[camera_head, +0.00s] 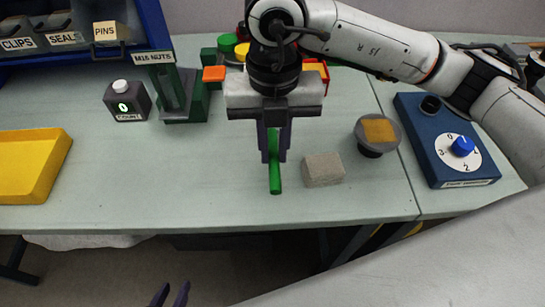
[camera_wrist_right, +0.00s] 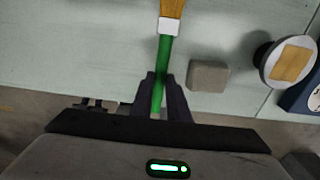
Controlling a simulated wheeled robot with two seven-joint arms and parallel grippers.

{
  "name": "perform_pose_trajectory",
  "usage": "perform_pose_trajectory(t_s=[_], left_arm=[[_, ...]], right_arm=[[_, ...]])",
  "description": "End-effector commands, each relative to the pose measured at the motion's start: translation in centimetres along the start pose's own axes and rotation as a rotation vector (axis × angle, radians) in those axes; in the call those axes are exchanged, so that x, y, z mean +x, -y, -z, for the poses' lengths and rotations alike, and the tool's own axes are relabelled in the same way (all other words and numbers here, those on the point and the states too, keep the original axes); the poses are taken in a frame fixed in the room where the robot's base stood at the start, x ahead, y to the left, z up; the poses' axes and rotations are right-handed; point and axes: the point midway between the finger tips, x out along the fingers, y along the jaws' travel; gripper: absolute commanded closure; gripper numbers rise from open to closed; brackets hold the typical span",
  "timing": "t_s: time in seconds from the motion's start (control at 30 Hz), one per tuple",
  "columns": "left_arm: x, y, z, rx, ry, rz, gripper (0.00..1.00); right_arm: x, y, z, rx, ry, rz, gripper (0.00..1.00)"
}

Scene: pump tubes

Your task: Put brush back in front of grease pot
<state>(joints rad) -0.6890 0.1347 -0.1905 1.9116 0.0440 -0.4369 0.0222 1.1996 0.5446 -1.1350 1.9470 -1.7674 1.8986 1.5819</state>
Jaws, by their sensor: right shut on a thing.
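The brush has a green handle (camera_head: 275,178), and its white collar and orange-brown bristles show in the right wrist view (camera_wrist_right: 169,25). My right gripper (camera_head: 274,158) is shut on the green handle over the front part of the table; it also shows in the right wrist view (camera_wrist_right: 160,88). I cannot tell if the handle touches the table. The grease pot (camera_head: 378,132) is a dark round pot with a grey rim and an amber top, right of the brush; it also shows in the right wrist view (camera_wrist_right: 290,61). My left gripper (camera_head: 171,295) shows only fingertips, apart and empty, below the table edge.
A grey block (camera_head: 323,169) sits between the brush and the pot. A blue dial box (camera_head: 447,140) is at the right. A yellow tray (camera_head: 32,165), a counter (camera_head: 127,101) and a green M16 nuts holder (camera_head: 181,95) are at the left. The table's front-left middle is clear.

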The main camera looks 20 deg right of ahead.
Motion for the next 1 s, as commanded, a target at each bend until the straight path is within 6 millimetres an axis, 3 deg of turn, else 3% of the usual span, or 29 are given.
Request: perform_pose_trajectory(t_s=[0.4,0.7,0.73,0.83,1.0], left_arm=[[-0.2,0.0,0.0,0.000,0.002,0.000,0.69],[0.1,0.0,-0.1,0.000,0.001,0.000,0.69],[0.1,0.0,-0.1,0.001,0.001,0.000,0.69],[0.1,0.0,0.1,0.001,0.000,0.000,0.69],[0.1,0.1,0.3,0.002,-0.003,0.000,0.69]], right_arm=[[4.4,0.0,-0.1,0.002,-0.002,-0.001,1.00],[4.7,0.0,-0.1,0.002,0.000,-0.002,1.00],[4.7,0.0,-0.1,0.002,0.000,-0.002,0.83],[4.6,0.0,-0.1,0.002,0.000,-0.002,0.67],[4.6,-0.1,-0.1,0.002,0.000,-0.002,0.66]])
